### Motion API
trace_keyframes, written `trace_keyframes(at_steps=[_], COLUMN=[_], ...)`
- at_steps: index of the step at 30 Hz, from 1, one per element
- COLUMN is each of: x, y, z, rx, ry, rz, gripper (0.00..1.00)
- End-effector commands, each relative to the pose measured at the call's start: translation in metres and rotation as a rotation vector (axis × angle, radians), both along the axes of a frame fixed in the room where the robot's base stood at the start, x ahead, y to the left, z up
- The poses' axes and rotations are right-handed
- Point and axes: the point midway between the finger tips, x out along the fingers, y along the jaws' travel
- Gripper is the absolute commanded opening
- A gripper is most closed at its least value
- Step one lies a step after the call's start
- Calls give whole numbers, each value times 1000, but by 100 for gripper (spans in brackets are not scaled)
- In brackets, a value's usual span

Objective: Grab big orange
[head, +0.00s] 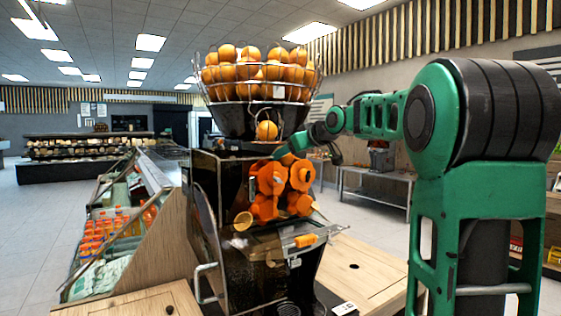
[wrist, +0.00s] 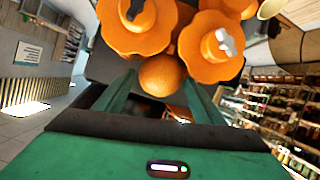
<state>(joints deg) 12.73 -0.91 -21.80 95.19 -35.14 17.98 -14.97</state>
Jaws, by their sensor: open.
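In the wrist view a round orange (wrist: 162,75) sits between and just beyond the tips of my gripper (wrist: 160,90), whose two green fingers stand apart. Contact with the orange cannot be seen. In the head view my gripper (head: 296,150) is at the front of the juicer, above its pressing wheels, and is small and partly unclear. A single orange (head: 267,130) sits below the basket, just above and left of my gripper. Many oranges (head: 250,72) fill the wire basket on top. I cannot tell which orange the wrist view shows.
The juicer's orange pressing wheels (head: 272,178) are close below my gripper; they also show in the wrist view (wrist: 210,45). A clear cover (head: 270,245) sits beneath. A wooden counter (head: 355,268) lies right, a refrigerated display (head: 110,215) left.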

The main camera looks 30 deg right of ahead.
Motion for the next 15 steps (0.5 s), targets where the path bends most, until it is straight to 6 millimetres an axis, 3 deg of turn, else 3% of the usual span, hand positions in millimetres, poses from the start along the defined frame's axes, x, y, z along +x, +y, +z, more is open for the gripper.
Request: trace_keyframes(at_steps=[3,10,15], x=[13,15,14], y=[1,1,1], z=[-6,-6,-6], rx=[0,0,0], ry=[1,0,0], rz=[1,1,1], gripper=[64,64,29])
